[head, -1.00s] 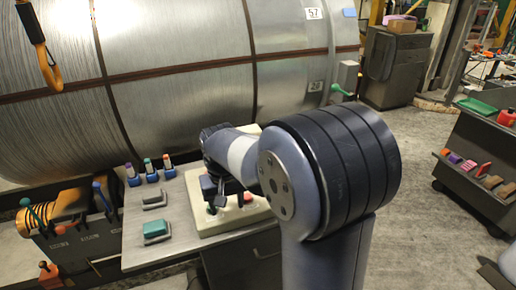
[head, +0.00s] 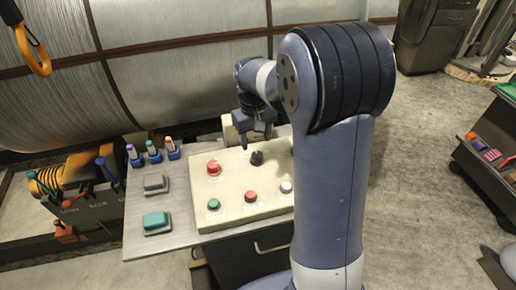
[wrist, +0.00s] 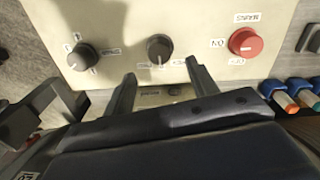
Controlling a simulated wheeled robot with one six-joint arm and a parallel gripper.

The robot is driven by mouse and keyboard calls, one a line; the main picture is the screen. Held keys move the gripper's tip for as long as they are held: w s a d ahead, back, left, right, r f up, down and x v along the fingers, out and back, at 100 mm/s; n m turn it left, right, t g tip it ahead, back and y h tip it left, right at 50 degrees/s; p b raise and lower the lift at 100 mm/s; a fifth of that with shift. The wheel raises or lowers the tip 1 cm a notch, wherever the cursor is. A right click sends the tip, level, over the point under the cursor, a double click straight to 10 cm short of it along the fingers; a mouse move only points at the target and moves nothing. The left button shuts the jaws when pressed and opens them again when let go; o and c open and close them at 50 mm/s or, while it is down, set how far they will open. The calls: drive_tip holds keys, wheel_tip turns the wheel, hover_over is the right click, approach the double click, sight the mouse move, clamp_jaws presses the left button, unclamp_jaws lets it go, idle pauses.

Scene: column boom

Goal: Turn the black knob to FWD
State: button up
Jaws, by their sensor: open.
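A cream control panel (head: 225,186) lies on the metal bench. A black knob (head: 257,158) stands near its back edge, with a light pointer mark in the wrist view (wrist: 158,48). A second black knob (wrist: 82,57) is left of it in the wrist view; my arm mostly hides it in the head view. The labels around both knobs are too small or upside down to read surely. My gripper (head: 256,138) is open and empty behind the middle knob. In the wrist view its fingers (wrist: 163,82) point towards that knob, apart from it.
A red button (head: 213,167) is left of the knob; green (head: 213,204), red (head: 251,196) and white (head: 286,187) buttons line the front. A teal-topped block (head: 156,221) and several coloured markers (head: 153,152) are at the left. A large metal drum (head: 170,80) stands close behind.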

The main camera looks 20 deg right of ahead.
sight(257, 154)
wheel_tip(257, 154, down, 7)
drive_tip(key=shift+d+p, duration=0.15)
drive_tip(key=shift+p, duration=0.15)
drive_tip(key=shift+c, duration=0.5)
drive_tip(key=c, duration=0.9)
drive_tip(key=shift+o, duration=0.2)
drive_tip(key=shift+m, duration=0.3)
drive_tip(key=m+b, duration=0.1)
drive_tip(key=m, duration=0.2)
drive_tip(key=shift+m, duration=0.3)
drive_tip(key=shift+w+m+b, duration=0.1)
drive_tip(key=shift+m+b, duration=0.3)
drive_tip(key=shift+m, duration=1.9)
